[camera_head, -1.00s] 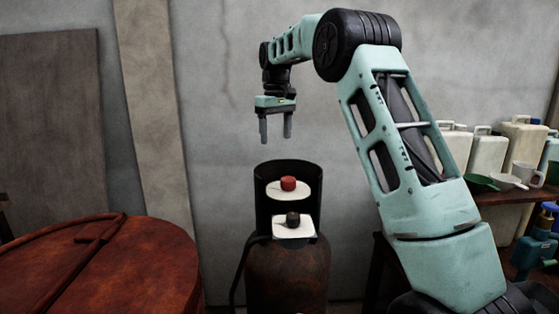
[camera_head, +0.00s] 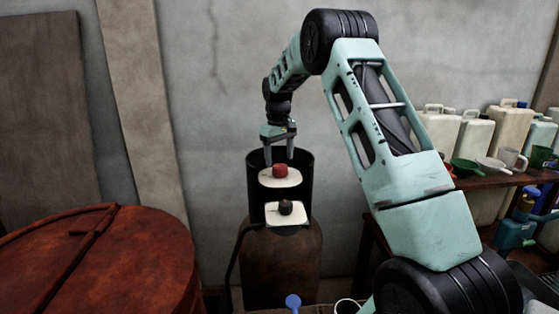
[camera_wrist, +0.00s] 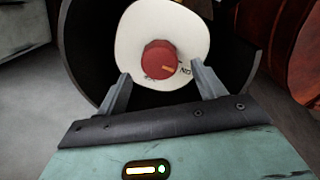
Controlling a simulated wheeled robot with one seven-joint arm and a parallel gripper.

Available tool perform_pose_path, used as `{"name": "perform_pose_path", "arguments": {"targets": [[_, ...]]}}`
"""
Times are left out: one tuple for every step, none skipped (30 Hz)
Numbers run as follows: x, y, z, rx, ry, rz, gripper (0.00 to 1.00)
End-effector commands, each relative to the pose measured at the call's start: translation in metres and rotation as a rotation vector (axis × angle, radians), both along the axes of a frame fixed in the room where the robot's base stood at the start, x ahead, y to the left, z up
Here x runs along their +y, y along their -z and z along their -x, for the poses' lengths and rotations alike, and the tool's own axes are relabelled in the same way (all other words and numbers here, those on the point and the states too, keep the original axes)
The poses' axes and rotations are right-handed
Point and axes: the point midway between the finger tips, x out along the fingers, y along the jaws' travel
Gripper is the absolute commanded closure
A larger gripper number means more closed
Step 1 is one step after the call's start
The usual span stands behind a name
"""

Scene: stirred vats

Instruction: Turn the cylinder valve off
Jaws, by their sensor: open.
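The gas cylinder (camera_head: 280,262) is rusty brown and stands upright, with a dark open-fronted collar (camera_head: 306,180) on top. Inside the collar, a red knob (camera_head: 280,171) sits on a white round plate (camera_head: 264,180). A dark knob (camera_head: 285,207) sits on a lower white square plate (camera_head: 299,215). My gripper (camera_head: 278,154) points down just above the red knob, open and empty. In the wrist view the red knob (camera_wrist: 160,58) shows ahead of the fingertips, with an orange mark on it. Lettering that looks like "ON" is on the white plate beside it.
A large rusty round vat lid (camera_head: 130,250) is at the left. A shelf (camera_head: 490,182) with several jugs and cups stands at the right. A blue-handled item (camera_head: 293,301) and a white cup (camera_head: 347,306) are at the bottom edge. A wall is behind the cylinder.

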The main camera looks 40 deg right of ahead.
Motion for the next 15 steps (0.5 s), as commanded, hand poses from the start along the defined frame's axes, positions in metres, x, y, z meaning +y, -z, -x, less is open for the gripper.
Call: {"name": "perform_pose_path", "arguments": {"targets": [[0.0,0.007,0.001,0.004,0.0,-0.001,0.31],[0.0,0.011,0.001,0.003,0.0,-0.001,0.31],[-0.001,0.015,0.0,0.003,0.0,-0.001,0.31],[-0.001,0.019,0.0,0.002,0.0,-0.001,0.31],[-0.001,0.021,0.0,0.002,0.0,-0.001,0.31],[-0.001,0.025,0.0,0.002,0.0,-0.001,0.31],[-0.001,0.027,0.0,0.002,0.0,-0.001,0.31],[-0.001,0.028,0.0,0.001,0.0,-0.001,0.31],[-0.001,0.03,0.0,0.001,0.0,0.0,0.31],[-0.001,0.031,0.0,0.0,0.0,0.0,0.31],[-0.001,0.031,0.0,0.0,0.0,0.0,0.31],[-0.001,0.032,0.0,0.0,0.0,0.0,0.31],[-0.001,0.032,0.0,0.0,0.0,0.0,0.31],[-0.001,0.032,0.0,0.0,0.0,0.0,0.31],[-0.001,0.032,0.0,0.0,0.0,0.0,0.31]]}}
